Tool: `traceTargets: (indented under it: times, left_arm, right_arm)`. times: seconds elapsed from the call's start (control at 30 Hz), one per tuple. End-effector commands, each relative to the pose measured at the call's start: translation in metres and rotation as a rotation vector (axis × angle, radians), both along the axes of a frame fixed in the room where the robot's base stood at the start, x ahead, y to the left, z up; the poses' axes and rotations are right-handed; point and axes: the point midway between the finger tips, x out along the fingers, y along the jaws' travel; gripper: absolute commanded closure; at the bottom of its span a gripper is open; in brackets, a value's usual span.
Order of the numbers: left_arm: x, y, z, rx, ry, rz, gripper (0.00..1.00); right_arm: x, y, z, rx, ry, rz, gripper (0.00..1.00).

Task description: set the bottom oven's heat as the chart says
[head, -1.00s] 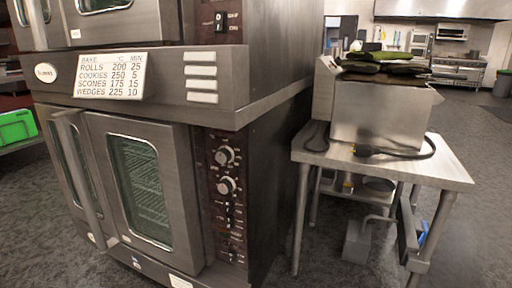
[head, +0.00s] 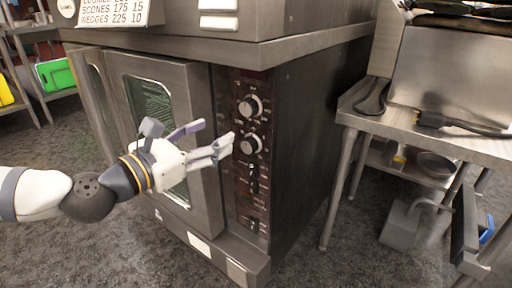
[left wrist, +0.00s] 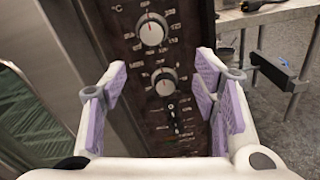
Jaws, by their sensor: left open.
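The bottom oven (head: 185,215) has a dark control panel with an upper knob (head: 249,106) and a lower knob (head: 251,144), switches below them. In the left wrist view the upper knob (left wrist: 151,31) and lower knob (left wrist: 165,83) show whole, ringed by small marks; a °C mark is near the upper knob. My left gripper (head: 215,140) is open and empty in front of the panel, left of the lower knob in the head view, apparently not touching it. The chart (head: 108,12) is cut off at the top; Scones 175 15 and Wedges 225 10 are readable.
A steel table (head: 450,145) stands right of the oven, with a steel appliance (head: 445,75) and black cord on it. A green tray (head: 57,72) is on a shelf at the left. The floor in front of the oven is clear.

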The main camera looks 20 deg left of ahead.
Motion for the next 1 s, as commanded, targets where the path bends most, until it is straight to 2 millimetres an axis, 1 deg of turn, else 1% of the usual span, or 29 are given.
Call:
traceTargets:
  times: [0.03,0.07,0.13,0.27,0.4,0.5,0.6,0.73,0.93,0.97,1.0]
  left_arm:
    - [0.003,0.006,0.007,-0.023,-0.014,0.013,0.45]
    - [0.005,0.008,0.01,-0.033,-0.02,0.016,0.45]
    - [0.013,0.005,0.013,-0.037,-0.023,0.018,0.45]
    - [0.042,-0.007,0.011,-0.034,-0.02,0.015,0.45]
    - [0.076,-0.02,0.011,-0.034,-0.019,0.015,0.45]
    - [0.095,-0.027,0.01,-0.035,-0.017,0.015,0.45]
    - [0.108,-0.031,0.01,-0.035,-0.018,0.017,0.45]
    - [0.116,-0.033,0.011,-0.036,-0.017,0.017,0.45]
    - [0.116,-0.033,0.011,-0.036,-0.017,0.017,0.45]
    - [0.116,-0.033,0.011,-0.036,-0.017,0.017,0.47]
    - [0.116,-0.033,0.011,-0.036,-0.017,0.017,0.56]
  right_arm:
    - [-0.001,0.0,-0.001,0.0,0.003,0.0,0.6]
    - [-0.001,0.0,-0.001,0.0,0.003,0.0,0.6]
    - [-0.001,0.0,-0.002,0.0,0.004,0.0,0.6]
    - [-0.002,0.0,-0.004,0.0,0.007,0.0,0.6]
    - [-0.003,0.0,-0.007,0.0,0.011,0.0,0.6]
    - [-0.003,0.0,-0.009,0.0,0.013,0.0,0.6]
    - [-0.004,0.0,-0.01,0.0,0.015,0.0,0.6]
    - [-0.004,0.0,-0.01,0.0,0.015,0.0,0.6]
    - [-0.004,0.0,-0.01,0.0,0.015,0.0,0.6]
    - [-0.004,0.0,-0.01,0.0,0.015,0.0,0.6]
    - [-0.004,0.0,-0.01,0.0,0.015,0.0,0.6]
